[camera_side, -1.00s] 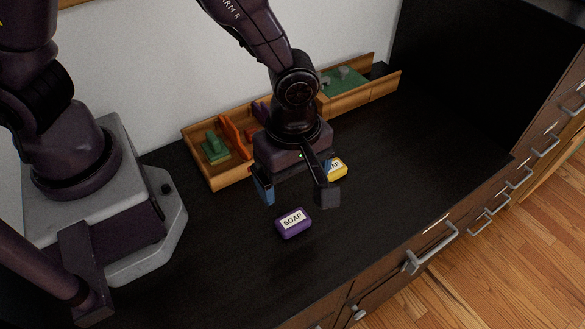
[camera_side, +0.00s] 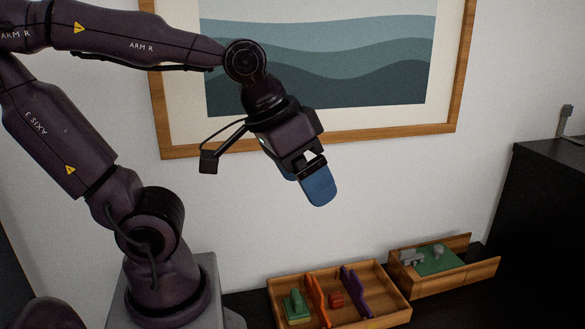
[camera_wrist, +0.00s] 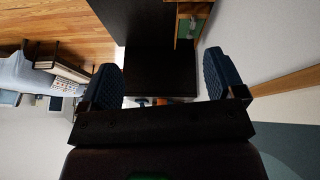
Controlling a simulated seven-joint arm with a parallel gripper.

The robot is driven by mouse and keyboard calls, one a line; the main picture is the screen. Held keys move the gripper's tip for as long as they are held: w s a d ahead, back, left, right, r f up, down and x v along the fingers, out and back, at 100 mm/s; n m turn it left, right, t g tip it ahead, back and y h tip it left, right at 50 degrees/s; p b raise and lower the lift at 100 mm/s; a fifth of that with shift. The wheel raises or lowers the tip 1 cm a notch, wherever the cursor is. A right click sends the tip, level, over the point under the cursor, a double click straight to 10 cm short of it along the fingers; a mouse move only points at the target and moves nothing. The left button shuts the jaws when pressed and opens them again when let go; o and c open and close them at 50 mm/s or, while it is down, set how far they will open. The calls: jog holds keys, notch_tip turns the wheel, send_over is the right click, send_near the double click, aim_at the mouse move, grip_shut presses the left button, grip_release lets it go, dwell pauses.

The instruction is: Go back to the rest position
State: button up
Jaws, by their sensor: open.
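My gripper (camera_side: 308,182) is raised high above the desk, in front of the framed picture, with its blue-padded fingers pointing down and to the right. In the wrist view the two blue fingers stand wide apart, with nothing between my gripper's tips (camera_wrist: 163,75). In the side view the fingers overlap, so the gap between them is hard to see there. My arm is lifted well clear of the desk. The two soap bars cannot be made out in the side view now.
A wooden divided tray (camera_side: 388,312) with green, orange and purple pieces stands below and to the right. A second wooden tray (camera_side: 478,273) holds a green piece with grey parts. The framed picture (camera_side: 450,70) hangs on the wall behind my gripper. Free air surrounds it.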

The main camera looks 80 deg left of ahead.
jog(key=shift+s+a+r+m, duration=0.45)
jog(key=shift+s+a+m, duration=0.1)
jog(key=shift+s+m, duration=0.25)
dwell(0.7)
